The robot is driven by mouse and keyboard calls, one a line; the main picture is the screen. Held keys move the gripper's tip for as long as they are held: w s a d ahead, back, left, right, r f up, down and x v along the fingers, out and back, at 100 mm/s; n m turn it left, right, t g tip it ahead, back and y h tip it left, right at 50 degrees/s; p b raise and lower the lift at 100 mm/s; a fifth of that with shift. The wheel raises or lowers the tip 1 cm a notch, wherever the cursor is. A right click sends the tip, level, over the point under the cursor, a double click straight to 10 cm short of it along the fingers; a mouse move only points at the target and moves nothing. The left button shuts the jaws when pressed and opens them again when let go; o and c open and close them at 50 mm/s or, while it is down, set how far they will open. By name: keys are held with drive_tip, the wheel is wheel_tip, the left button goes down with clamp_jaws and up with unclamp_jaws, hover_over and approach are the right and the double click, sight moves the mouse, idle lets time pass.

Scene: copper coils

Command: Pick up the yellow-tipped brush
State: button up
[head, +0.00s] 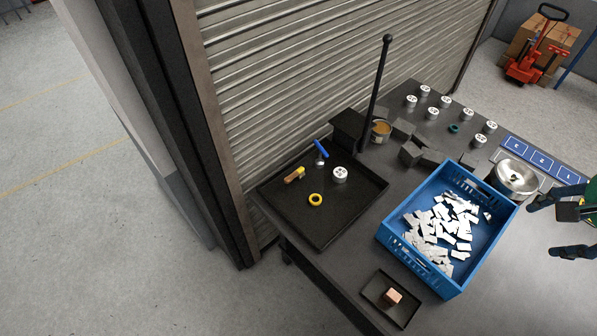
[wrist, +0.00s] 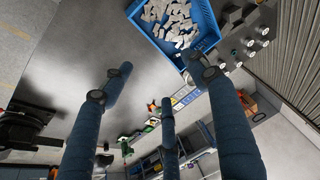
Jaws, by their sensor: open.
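The yellow-tipped brush (head: 293,175) lies in the black tray (head: 322,231) at the left end of the table, with its yellow end up and to the right. In the tray near it are a yellow ring (head: 315,199), a white-topped round part (head: 340,174) and a blue-handled tool (head: 321,149). My gripper (head: 545,229) is open and empty at the right edge of the head view, far right of the brush and beyond the blue crate. Its blue fingers are spread apart in the wrist view (wrist: 165,84). The brush does not show in the wrist view.
A blue crate (head: 403,254) of pale metal pieces stands between my gripper and the tray. A tall black lever (head: 376,90) rises behind the tray. A metal pot (head: 517,180), several white-topped cylinders and a small tray (head: 374,289) with a copper block also stand here.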

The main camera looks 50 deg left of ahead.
drive_tip(key=w+a+f+g+p, duration=0.1)
drive_tip(key=w+a, duration=0.5)
drive_tip(key=a, duration=0.2)
drive_tip(key=w+a+f+g+p, duration=0.1)
drive_tip(key=w+a, duration=0.4)
drive_tip(key=a, duration=0.4)
drive_tip(key=w+a+f+p, duration=0.15)
drive_tip(key=a+f, duration=0.25)
drive_tip(key=a, duration=0.5)
drive_tip(key=w+a+f+p, duration=0.1)
drive_tip(key=w+a+f, duration=0.25)
drive_tip(key=a, duration=0.45)
drive_tip(key=g+h+p, duration=0.1)
drive_tip(key=g+p, duration=0.1)
drive_tip(key=p, duration=0.2)
hover_over(300, 171)
wheel_tip(300, 171, down, 28)
drive_tip(key=shift+r, duration=0.1)
drive_tip(key=shift+f, duration=4.3)
